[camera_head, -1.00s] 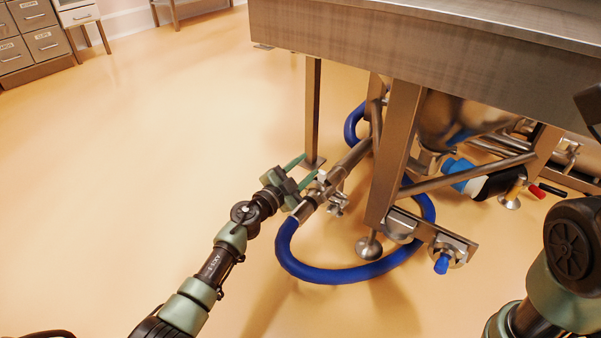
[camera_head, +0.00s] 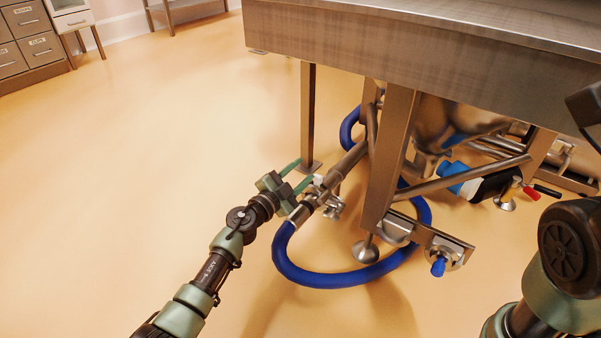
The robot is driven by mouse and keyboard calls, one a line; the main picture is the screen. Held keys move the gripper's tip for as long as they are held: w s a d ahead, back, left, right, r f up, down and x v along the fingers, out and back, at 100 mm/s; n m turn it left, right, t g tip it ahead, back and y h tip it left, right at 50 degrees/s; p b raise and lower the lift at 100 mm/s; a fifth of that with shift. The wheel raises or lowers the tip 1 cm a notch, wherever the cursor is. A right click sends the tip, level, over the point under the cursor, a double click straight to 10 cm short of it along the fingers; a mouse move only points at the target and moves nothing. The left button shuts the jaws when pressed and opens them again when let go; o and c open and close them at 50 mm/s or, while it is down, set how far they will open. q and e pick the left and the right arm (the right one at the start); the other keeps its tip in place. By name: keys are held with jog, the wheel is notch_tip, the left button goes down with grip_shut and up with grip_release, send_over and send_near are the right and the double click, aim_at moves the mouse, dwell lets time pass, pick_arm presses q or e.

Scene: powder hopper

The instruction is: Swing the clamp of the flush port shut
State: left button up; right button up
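The flush port's steel pipe (camera_head: 347,163) slopes down beside the hopper's leg and joins the end of a blue hose (camera_head: 318,278). A small steel clamp (camera_head: 331,205) sits at this joint, with parts sticking out to the lower right. Whether it stands open or shut is too small to tell. My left gripper (camera_head: 300,174) is just left of the joint, its two green fingers spread apart with nothing seen between them. I cannot tell whether a finger touches the pipe or clamp. My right arm shows at the right edge, but its gripper is out of view.
A steel hopper frame (camera_head: 388,150) with legs and a wide top (camera_head: 420,55) stands over the port. A bracket (camera_head: 428,238) with a blue-tipped fitting (camera_head: 438,266) and a blue-and-black motor (camera_head: 470,182) are to the right. The floor at left is clear.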

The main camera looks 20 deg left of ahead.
pick_arm(q)
jog(key=p+v, duration=0.3)
jog(key=v, duration=0.6)
